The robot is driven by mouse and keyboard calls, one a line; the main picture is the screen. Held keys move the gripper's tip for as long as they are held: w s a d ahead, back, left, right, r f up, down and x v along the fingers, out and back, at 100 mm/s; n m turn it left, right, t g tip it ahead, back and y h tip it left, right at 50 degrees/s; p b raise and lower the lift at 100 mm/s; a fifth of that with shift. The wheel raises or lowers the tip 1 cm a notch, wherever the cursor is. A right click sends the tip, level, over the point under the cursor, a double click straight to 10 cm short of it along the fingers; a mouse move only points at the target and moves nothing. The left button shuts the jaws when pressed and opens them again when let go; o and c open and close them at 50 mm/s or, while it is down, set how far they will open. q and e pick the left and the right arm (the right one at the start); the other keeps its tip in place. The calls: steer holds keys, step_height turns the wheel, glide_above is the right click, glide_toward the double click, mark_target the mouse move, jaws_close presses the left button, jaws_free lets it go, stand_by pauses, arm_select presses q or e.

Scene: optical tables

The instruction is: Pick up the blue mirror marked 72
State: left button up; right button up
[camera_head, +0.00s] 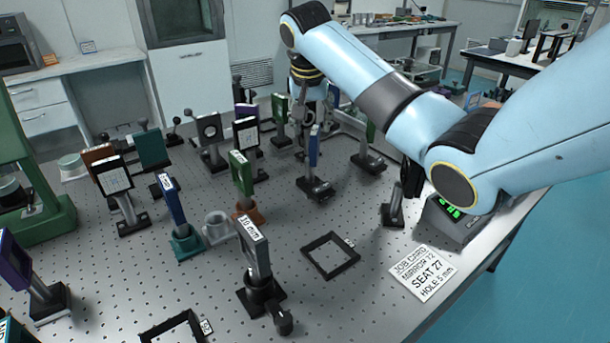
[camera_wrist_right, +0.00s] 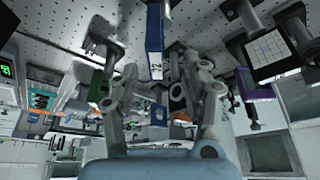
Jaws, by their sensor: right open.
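A blue mirror stands upright on a black base; in the right wrist view the blue mirror (camera_wrist_right: 155,42) shows a white label reading 72. It appears to be the blue mirror (camera_head: 314,148) in the middle of the table in the head view. My right gripper (camera_head: 304,122) is open and empty, close behind this mirror. In the wrist view my right gripper (camera_wrist_right: 157,75) has a finger on each side of the mirror in the picture; I cannot tell whether the mirror is between them in depth. My left gripper is not in view.
Another blue mirror (camera_head: 171,200) stands on a teal base at left. A green plate (camera_head: 241,172) and a mount marked 10 mm (camera_head: 257,255) stand nearby. An empty square frame (camera_head: 330,255) lies in front, left of a job card (camera_head: 422,272) reading mirror 72, seat 27.

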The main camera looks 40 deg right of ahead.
mark_target(314, 131)
steer(key=shift+s+x, duration=0.15)
steer(key=shift+x, duration=0.45)
steer(key=shift+s+x, duration=0.15)
steer(key=shift+x, duration=0.45)
steer(key=shift+w+d+f, duration=0.15)
steer(key=shift+f, duration=0.2)
steer(key=x, duration=0.5)
steer(key=shift+f, duration=0.1)
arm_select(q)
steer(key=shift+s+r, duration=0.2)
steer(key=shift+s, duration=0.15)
arm_select(e)
steer(key=shift+c, duration=0.4)
steer(key=c, duration=0.5)
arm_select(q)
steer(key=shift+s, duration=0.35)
arm_select(e)
jaws_close()
